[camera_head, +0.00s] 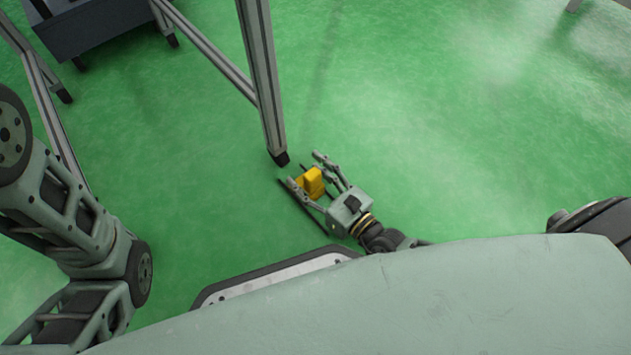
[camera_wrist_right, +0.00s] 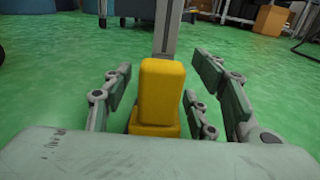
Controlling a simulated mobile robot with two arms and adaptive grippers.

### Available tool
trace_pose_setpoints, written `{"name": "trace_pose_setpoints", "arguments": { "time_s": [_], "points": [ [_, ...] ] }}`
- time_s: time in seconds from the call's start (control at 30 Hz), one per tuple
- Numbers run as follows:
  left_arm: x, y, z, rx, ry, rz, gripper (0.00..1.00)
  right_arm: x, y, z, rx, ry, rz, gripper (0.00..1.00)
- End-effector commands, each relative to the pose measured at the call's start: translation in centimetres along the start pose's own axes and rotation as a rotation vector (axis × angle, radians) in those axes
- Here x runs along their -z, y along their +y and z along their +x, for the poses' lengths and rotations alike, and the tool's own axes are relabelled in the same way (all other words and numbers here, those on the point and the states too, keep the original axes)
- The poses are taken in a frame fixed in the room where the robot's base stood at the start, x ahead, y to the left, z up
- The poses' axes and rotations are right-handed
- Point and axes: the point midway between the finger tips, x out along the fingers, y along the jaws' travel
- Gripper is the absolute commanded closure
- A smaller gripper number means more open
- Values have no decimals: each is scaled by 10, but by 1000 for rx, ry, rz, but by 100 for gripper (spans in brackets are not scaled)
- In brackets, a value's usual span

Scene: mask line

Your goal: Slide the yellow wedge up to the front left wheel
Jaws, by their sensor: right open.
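The yellow wedge (camera_head: 311,182) sits on the green floor close to the dark foot of a grey metal leg. In the right wrist view the yellow wedge (camera_wrist_right: 161,92) stands upright in the middle, with the leg behind it. My right gripper (camera_head: 300,168) is low at the floor and open, its fingers on either side of the wedge with gaps visible in the wrist view. I cannot make out a wheel at the wedge; its far side is hidden in the wrist view. My left arm shows at the left, but its gripper is not in view.
The grey leg (camera_head: 262,80) with its dark foot (camera_head: 281,158) stands just beyond my right fingertips. A slanted bar (camera_head: 205,48) joins it from the upper left. A dark grey cabinet (camera_head: 100,28) stands at the upper left. The floor to the right is clear.

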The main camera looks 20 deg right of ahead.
Motion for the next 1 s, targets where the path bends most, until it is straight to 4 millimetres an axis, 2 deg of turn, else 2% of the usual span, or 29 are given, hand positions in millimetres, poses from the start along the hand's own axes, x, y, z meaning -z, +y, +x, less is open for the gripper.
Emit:
{"name": "trace_pose_setpoints", "arguments": {
  "time_s": [0.2, 0.77, 1.0],
  "points": [
    [0, 0, 0, -1, 1, 0, 35, 0, 0, 0, 0, 0, 0, 48],
    [0, 0, 0, -1, 1, 0, 35, 1, 1, 0, -2, 3, 2, 97],
    [1, 0, -1, -1, 0, 0, 35, 2, 2, 4, -3, 3, 3, 97]
  ]
}}
